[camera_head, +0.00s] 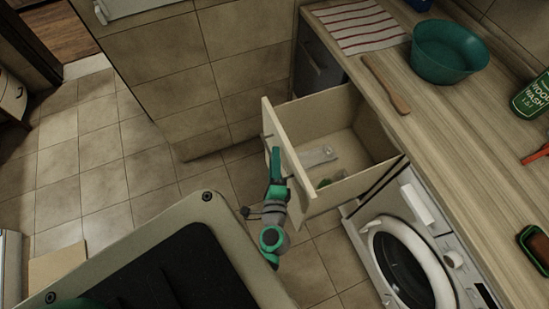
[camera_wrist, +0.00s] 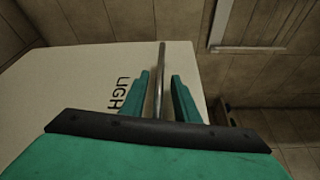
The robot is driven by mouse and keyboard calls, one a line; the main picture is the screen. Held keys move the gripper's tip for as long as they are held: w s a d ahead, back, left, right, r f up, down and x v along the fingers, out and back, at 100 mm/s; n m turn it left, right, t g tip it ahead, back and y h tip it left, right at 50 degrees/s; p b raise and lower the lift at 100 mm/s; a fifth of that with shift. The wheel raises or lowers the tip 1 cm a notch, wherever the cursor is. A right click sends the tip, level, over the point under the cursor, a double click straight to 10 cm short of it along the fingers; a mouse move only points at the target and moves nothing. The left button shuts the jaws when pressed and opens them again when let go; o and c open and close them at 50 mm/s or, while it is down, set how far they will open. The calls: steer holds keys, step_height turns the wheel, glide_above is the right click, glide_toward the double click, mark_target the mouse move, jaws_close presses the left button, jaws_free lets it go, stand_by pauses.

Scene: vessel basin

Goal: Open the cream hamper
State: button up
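The cream hamper (camera_head: 288,160) is a drawer-like box under the counter. It stands pulled well out, with its inside in view from above. A clear flat item (camera_head: 318,156) and a small green thing lie in it. Its front panel (camera_wrist: 75,90) fills the left of the wrist view and bears dark letters, partly hidden, reading "LIGH". A thin metal bar handle (camera_wrist: 161,75) runs along the panel. My gripper (camera_wrist: 160,85) has its fingers on either side of the bar, with gaps showing. In the head view my gripper (camera_head: 275,165) is at the front panel's outer face.
A washing machine (camera_head: 420,225) stands right of the hamper. Tiled floor (camera_head: 95,165) on the left is mostly clear.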

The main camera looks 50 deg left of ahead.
steer(key=v, duration=1)
steer(key=shift+s+d, duration=0.15)
steer(key=shift+d, duration=0.15)
steer(key=shift+r, duration=0.1)
